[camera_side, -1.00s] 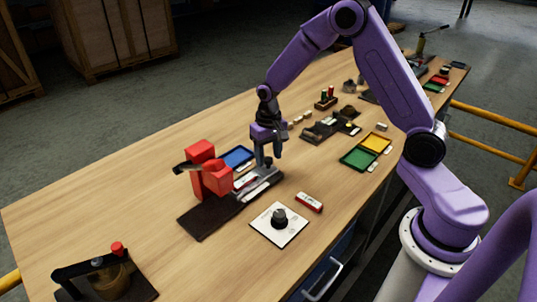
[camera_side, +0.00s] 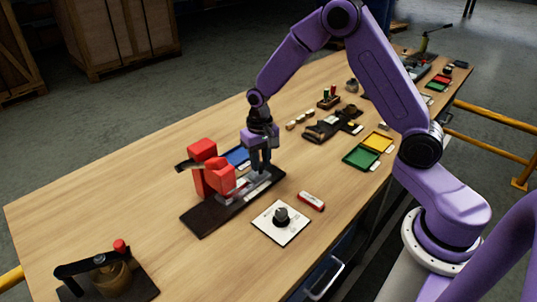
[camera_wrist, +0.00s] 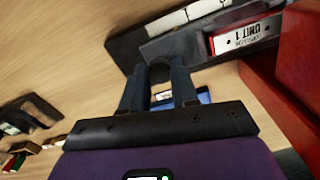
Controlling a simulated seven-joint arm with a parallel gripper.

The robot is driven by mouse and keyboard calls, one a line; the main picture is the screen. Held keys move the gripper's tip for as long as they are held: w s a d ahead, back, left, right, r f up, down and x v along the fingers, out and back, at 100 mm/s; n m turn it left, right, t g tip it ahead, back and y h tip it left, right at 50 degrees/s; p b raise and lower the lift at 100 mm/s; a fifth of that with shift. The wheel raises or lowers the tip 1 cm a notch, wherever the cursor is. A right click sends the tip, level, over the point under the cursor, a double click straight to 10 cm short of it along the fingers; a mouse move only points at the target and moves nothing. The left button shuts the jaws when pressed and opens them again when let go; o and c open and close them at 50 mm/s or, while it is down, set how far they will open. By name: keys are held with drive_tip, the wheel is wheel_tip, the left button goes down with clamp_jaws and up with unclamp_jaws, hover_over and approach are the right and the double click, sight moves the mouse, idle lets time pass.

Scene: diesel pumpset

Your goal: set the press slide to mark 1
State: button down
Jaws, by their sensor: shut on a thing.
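The press has a red body (camera_side: 203,165) on a dark base (camera_side: 205,221) and a grey metal slide (camera_side: 262,181) running to the right. My gripper (camera_side: 260,168) points down over the slide, right of the red body. In the wrist view my gripper (camera_wrist: 158,92) has its two fingers on either side of a dark rounded part of the slide (camera_wrist: 159,72), shut on it. A white strip with dark divisions (camera_wrist: 195,12) lies beside the slide. I cannot read mark numbers or tell which mark the slide stands at.
A white dial plate (camera_side: 268,227) with a black knob and a red-and-white block (camera_side: 311,201) lie in front. Green (camera_side: 361,158) and yellow (camera_side: 378,142) trays stand farther right.

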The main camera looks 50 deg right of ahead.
drive_tip(key=shift+a, duration=0.9)
drive_tip(key=c, duration=0.8)
unclamp_jaws()
drive_tip(key=shift+c, duration=0.2)
drive_tip(key=shift+r, duration=0.15)
wheel_tip(320, 180, up, 17)
drive_tip(key=shift+r, duration=0.15)
drive_tip(key=shift+s, duration=0.1)
